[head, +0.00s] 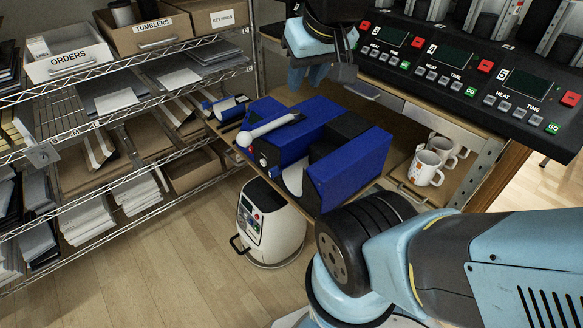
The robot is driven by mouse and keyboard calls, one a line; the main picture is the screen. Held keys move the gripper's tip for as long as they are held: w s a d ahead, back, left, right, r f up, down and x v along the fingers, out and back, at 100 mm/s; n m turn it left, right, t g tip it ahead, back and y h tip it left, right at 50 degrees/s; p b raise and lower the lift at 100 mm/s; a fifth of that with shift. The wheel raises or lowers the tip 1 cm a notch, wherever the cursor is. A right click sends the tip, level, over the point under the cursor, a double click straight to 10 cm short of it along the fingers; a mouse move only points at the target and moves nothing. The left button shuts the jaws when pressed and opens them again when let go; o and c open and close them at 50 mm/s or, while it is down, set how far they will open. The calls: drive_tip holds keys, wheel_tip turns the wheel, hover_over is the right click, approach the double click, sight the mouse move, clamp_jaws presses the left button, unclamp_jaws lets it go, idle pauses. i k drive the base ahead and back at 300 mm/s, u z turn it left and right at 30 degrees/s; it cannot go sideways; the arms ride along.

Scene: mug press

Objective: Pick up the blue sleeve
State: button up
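Small blue and white rolled pieces (226,105) lie at the table's far left corner, beside the shelf. One of them may be the blue sleeve, but they are too small to tell for sure. My gripper (310,77) hangs in the air above the back of the table, up and to the right of these pieces and apart from them. Its fingers point down, and I cannot make out the gap between them. A large blue mug press (345,170) with a white handle stands on the table between my body and the pieces.
A wire shelf (130,135) with boxes and paper stacks stands at left. A control panel (470,75) with red and green buttons overhangs the table at right. White mugs (425,168) stand below it. A white machine (268,225) stands on the floor under the table.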

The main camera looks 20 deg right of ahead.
sight(293, 175)
drive_tip(key=k, duration=1.25)
drive_tip(key=u, duration=0.35)
drive_tip(key=i, duration=0.85)
drive_tip(key=u, duration=0.1)
